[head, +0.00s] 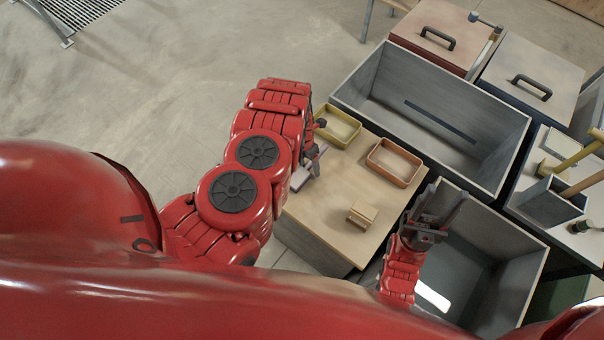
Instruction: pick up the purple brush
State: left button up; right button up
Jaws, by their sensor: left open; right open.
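A pale, purplish block-like piece (301,177), possibly the purple brush, lies at the left edge of the wooden table top (335,208). My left arm hides part of it, so its full shape cannot be told. My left gripper (318,146) is over the table's left edge, just above this piece in the picture; it is open, and its fingers are partly hidden by the arm. Whether it touches the piece is unclear. My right gripper (437,212) is open and empty, over the left wall of the near grey bin.
On the table stand a yellow tray (356,136), an orange tray (377,171) and a small tan block (362,214). A large grey bin (384,101) is behind; the near grey bin (517,283) is at right. Lidded boxes with black handles (533,87) stand further back.

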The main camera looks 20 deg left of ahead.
pick_arm(q)
grip_shut()
jog(key=shift+r, duration=0.15)
dwell(0.4)
jog(key=shift+w+r+b, duration=0.15)
jog(key=shift+r+b, duration=0.25)
jog(key=shift+r, duration=0.15)
notch_tip(320, 180, up, 2)
jog(key=shift+r, duration=0.25)
jog(key=s+a+p, duration=0.1)
jog(key=s, duration=0.1)
jog(key=s+p, duration=0.1)
jog(key=s, duration=0.2)
jog(key=s+a, duration=0.1)
jog(key=s, duration=0.1)
jog(key=shift+s+a+r+p, duration=0.15)
jog(key=shift+a+r+p, duration=0.2)
jog(key=shift+p, duration=0.05)
jog(key=s+a+p, duration=0.1)
jog(key=s+p, duration=0.1)
jog(key=s+a+p, duration=0.1)
jog(key=s+p, duration=0.1)
jog(key=s+a+r+p, duration=0.1)
jog(key=s+p, duration=0.1)
jog(key=p, duration=0.1)
jog(key=shift+s, duration=0.35)
jog(key=shift+s+a+f+p, duration=0.15)
jog(key=shift+s+f+p, duration=0.05)
jog(key=shift+s+p, duration=0.3)
jog(key=shift+f, duration=0.1)
